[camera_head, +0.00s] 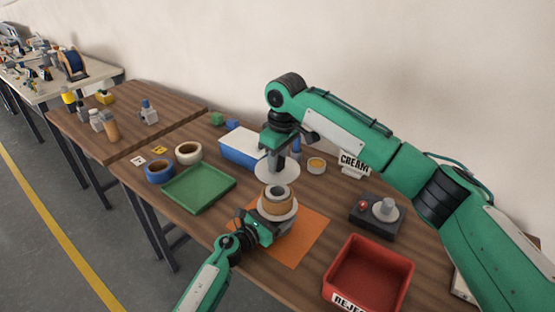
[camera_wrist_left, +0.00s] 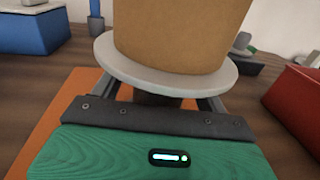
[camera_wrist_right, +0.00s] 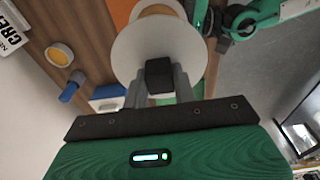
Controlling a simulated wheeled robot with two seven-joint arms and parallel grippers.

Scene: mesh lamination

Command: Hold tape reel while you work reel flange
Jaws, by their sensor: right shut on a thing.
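The tape reel (camera_head: 275,202) is a tan roll on a pale grey lower flange, standing on the orange mat (camera_head: 305,250). In the left wrist view the tan roll (camera_wrist_left: 180,30) sits upright on its flange. My left gripper (camera_head: 268,222) is low beside the reel, its fingers apart around a dark stem under the flange, with gaps visible. My right gripper (camera_head: 277,160) is shut on the dark knob of the white round reel flange (camera_head: 278,174), held above the reel and apart from it. In the right wrist view the white flange (camera_wrist_right: 150,42) partly hides the reel.
A red bin (camera_head: 370,275) stands at the front right, near a dark box with a red button (camera_head: 376,215). A green tray (camera_head: 198,188), blue bin (camera_head: 240,148), blue roll (camera_head: 158,172) and white roll (camera_head: 188,152) lie to the left. A CREAM sign (camera_head: 354,163) stands behind.

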